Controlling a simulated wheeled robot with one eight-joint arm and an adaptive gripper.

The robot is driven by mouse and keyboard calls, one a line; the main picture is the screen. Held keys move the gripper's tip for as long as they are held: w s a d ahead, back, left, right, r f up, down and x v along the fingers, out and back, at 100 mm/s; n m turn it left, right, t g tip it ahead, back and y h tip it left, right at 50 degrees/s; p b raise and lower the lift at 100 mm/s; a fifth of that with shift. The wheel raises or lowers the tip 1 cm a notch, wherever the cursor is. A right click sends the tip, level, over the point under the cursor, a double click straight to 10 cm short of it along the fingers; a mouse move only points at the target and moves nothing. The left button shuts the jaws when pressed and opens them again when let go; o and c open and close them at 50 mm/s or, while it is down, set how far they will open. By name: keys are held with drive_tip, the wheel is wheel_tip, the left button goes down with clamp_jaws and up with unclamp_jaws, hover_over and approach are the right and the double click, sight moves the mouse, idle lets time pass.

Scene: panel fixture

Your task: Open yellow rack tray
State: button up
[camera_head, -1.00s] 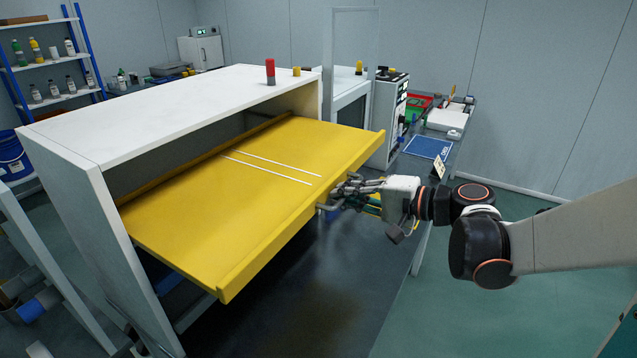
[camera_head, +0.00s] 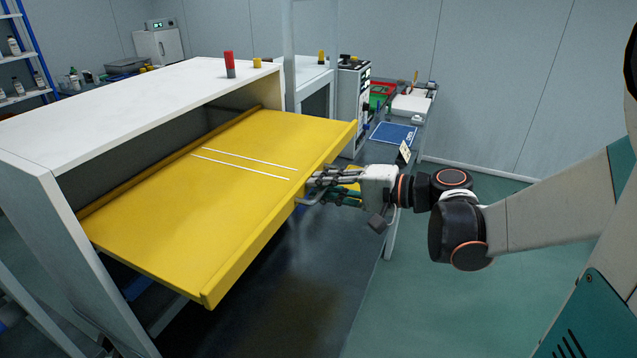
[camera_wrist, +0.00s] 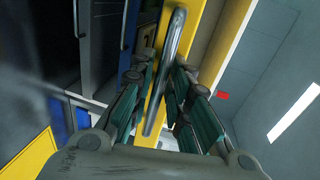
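The yellow rack tray (camera_head: 230,215) is pulled well out of the white cabinet, its back part still inside. Two white lines cross its top. A grey bar handle (camera_head: 312,202) sticks out from its front rim, and the bar also shows in the wrist view (camera_wrist: 174,40). My gripper (camera_head: 318,186) is at this handle. In the wrist view my gripper's fingers (camera_wrist: 163,78) converge on either side of the bar and look shut on it. Exact finger contact on the left side is hard to see.
The white cabinet (camera_head: 110,100) surrounds the tray and carries a red cylinder (camera_head: 229,62) on top. A bench with a blue mat (camera_head: 393,133) and a red bin (camera_head: 382,88) stands behind my gripper. Green floor (camera_head: 440,310) to the right is clear.

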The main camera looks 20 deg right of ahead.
drive_tip(key=v, duration=0.7)
drive_tip(key=shift+s+d, duration=0.2)
idle(0.4)
